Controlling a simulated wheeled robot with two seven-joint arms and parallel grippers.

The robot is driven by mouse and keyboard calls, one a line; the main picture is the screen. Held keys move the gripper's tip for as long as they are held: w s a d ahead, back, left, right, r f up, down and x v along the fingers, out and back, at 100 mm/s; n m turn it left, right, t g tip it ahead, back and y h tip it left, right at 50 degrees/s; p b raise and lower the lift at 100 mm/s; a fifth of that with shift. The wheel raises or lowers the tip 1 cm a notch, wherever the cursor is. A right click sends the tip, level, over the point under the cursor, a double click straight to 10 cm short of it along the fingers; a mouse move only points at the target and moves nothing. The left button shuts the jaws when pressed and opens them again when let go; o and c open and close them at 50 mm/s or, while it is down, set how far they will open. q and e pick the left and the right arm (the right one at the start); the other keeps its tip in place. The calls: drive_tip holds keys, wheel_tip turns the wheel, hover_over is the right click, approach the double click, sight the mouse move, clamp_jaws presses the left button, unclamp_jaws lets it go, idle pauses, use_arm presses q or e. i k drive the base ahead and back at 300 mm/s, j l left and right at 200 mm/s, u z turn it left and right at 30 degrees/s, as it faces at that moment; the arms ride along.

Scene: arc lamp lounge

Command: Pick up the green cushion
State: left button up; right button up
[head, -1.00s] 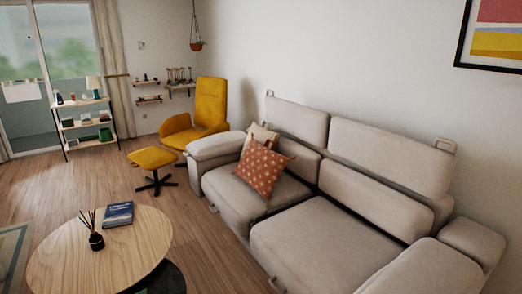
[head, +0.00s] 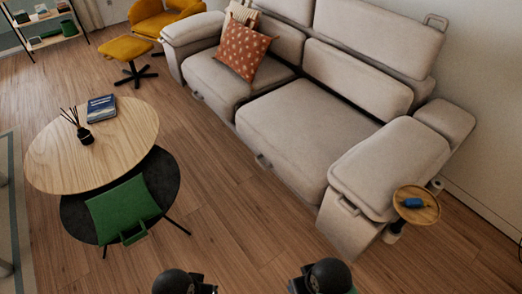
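The green cushion (head: 124,208) lies on the black lower round table (head: 80,219), partly beside and below the wooden round tabletop. It looks flat and slightly tilted, with a green loop or handle at its front edge. Dark rounded parts of my two arms show at the bottom edge of the head view. The fingers of both grippers are out of view, so neither is seen near the cushion.
The wooden table (head: 60,155) overhangs the black one and holds a blue book (head: 101,108) and a reed diffuser (head: 84,134). A beige sofa (head: 300,125) stands right. A small side table (head: 416,205) is beside it. Wooden floor (head: 225,215) between is clear.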

sight(114, 212)
drive_tip(key=u, duration=1.25)
